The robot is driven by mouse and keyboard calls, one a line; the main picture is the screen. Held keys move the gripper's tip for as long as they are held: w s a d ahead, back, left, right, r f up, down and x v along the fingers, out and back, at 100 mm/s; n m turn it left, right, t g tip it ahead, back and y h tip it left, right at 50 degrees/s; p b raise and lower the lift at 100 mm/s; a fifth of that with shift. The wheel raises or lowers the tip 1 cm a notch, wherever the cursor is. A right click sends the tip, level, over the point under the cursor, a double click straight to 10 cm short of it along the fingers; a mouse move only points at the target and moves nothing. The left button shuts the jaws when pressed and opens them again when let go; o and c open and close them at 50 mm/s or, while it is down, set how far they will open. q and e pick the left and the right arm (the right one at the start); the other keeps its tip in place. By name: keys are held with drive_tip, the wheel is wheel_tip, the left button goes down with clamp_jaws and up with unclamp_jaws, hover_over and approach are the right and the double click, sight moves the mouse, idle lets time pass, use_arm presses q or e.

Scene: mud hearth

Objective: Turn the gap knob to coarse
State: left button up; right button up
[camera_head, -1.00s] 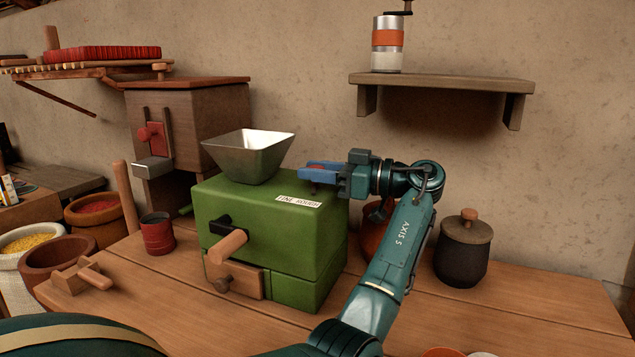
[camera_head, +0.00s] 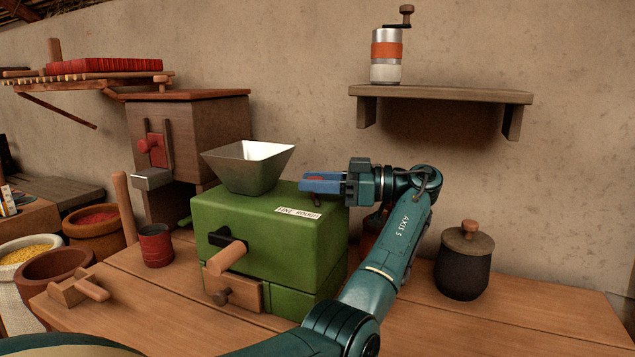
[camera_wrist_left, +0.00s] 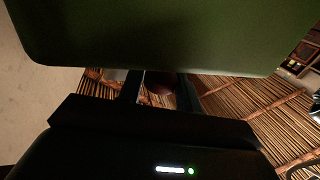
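The green mill (camera_head: 270,240) stands on the wooden table. A white label (camera_head: 298,213) with "fine" and "rough" markings lies on its top. My left gripper (camera_head: 321,182) reaches in from the right, its blue fingers level over the right part of the mill top. A small reddish-brown piece, probably the gap knob (camera_head: 331,174), shows by the fingers and is mostly hidden. In the left wrist view a dark brown round thing (camera_wrist_left: 160,83) sits between the two spread fingers, and the green mill body (camera_wrist_left: 160,35) fills the top. My right gripper is not in view.
A metal hopper (camera_head: 248,167) tops the mill, and a crank handle (camera_head: 228,252) and drawer (camera_head: 235,290) are on its front. A red cup (camera_head: 156,246) stands to the left. A dark lidded jar (camera_head: 465,265) stands to the right. A shelf (camera_head: 440,95) holds a hand grinder.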

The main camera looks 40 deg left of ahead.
sight(317, 178)
use_arm(q)
drive_tip(key=o, duration=0.4)
drive_tip(key=shift+c, duration=0.2)
wheel_tip(317, 178, up, 10)
drive_tip(key=shift+f+p, duration=0.25)
drive_tip(key=shift+p, duration=0.5)
drive_tip(key=shift+r, duration=0.25)
